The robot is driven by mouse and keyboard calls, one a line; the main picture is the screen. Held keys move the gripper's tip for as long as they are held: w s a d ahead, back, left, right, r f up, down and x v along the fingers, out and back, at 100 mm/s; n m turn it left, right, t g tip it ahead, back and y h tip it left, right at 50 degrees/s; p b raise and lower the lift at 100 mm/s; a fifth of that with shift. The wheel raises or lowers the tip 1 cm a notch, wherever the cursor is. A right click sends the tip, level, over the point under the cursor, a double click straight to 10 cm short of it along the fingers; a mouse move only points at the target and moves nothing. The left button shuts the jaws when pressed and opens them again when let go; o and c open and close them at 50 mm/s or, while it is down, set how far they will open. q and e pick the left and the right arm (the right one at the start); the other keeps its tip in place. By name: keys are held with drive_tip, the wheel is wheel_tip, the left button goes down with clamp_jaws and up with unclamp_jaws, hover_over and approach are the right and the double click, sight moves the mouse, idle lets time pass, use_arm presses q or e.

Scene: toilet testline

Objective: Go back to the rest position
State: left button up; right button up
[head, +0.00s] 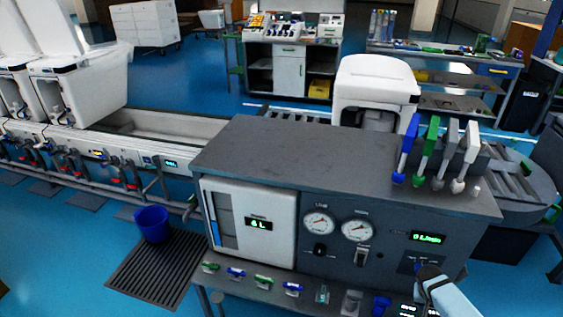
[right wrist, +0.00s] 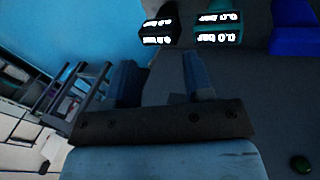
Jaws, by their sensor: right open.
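My right gripper (head: 424,274) is at the lower right of the head view, in front of the grey test console (head: 300,160) and close to its lower right panel. In the right wrist view its two fingers (right wrist: 162,78) stand apart with nothing between them. The gripper hides part of the panel, and I cannot tell whether it touches it. My left gripper is in neither view.
Small readouts (right wrist: 218,27) lie beyond the fingers in the right wrist view. A shelf with small valves (head: 265,283) runs along the console's front. A blue bucket (head: 152,224) stands by a floor grate (head: 150,275). Blue floor is open at the lower left.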

drive_tip(key=s+d+r+m+h, duration=0.1)
drive_tip(key=d+r, duration=0.2)
drive_tip(key=d, duration=0.6)
drive_tip(key=s+d+r+h, duration=0.2)
drive_tip(key=d+r, duration=0.2)
drive_tip(key=d, duration=0.6)
drive_tip(key=s+a+f+n+t+y, duration=0.1)
drive_tip(key=s+a+n+t+y, duration=0.15)
drive_tip(key=s+a+n, duration=0.6)
drive_tip(key=s+a+f+n+t+y, duration=0.1)
drive_tip(key=s+a+f+t+y, duration=0.2)
drive_tip(key=a, duration=1)
drive_tip(key=s+a+r+n+t+y, duration=0.4)
drive_tip(key=s+a+r, duration=0.7)
drive_tip(key=a, duration=0.3)
drive_tip(key=w+a+m+t, duration=0.15)
drive_tip(key=a+m, duration=0.45)
drive_tip(key=a, duration=0.7)
use_arm(q)
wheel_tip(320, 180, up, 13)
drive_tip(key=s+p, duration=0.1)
drive_tip(key=p, duration=1.4)
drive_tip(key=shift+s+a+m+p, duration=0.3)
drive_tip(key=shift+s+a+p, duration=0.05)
drive_tip(key=shift+p, duration=0.05)
use_arm(e)
wheel_tip(320, 180, up, 14)
drive_tip(key=d+n, duration=0.1)
drive_tip(key=shift+s+r+y, duration=0.2)
drive_tip(key=shift+s+y, duration=0.15)
